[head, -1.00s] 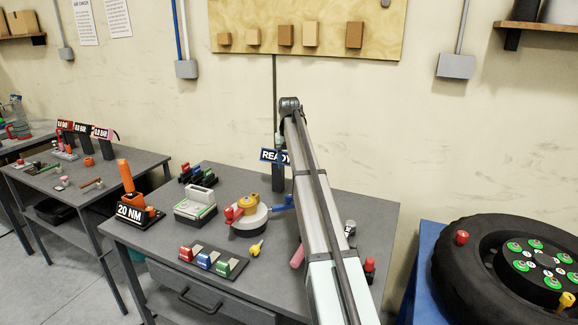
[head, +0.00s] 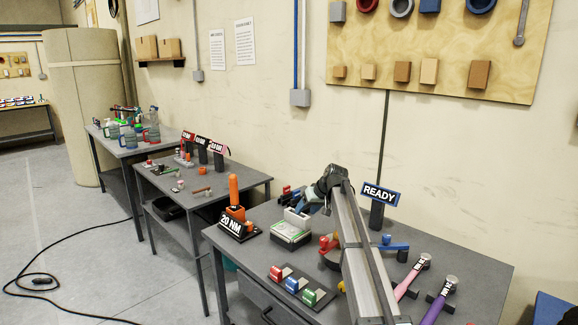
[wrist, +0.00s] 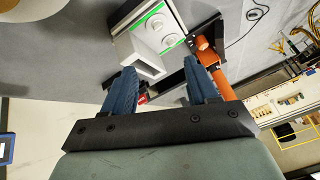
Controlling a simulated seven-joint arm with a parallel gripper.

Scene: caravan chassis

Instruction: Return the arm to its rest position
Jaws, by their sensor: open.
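My arm (head: 362,255) reaches over the grey workbench (head: 460,262) and bends down at its far end. My gripper (wrist: 162,82) shows in the wrist view with its two blue fingers apart and nothing between them. In the head view its end is small, above the white box with the green edge (head: 291,231), partly hidden by the arm. The box also shows in the wrist view (wrist: 150,35), beyond the fingers.
The orange tool stands by the 20 NM sign (head: 231,226). The READY sign (head: 380,195) is right of the arm. Red, blue and green blocks (head: 297,285) sit at the front. Pink (head: 412,278) and purple (head: 440,300) handled tools lie to the right.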

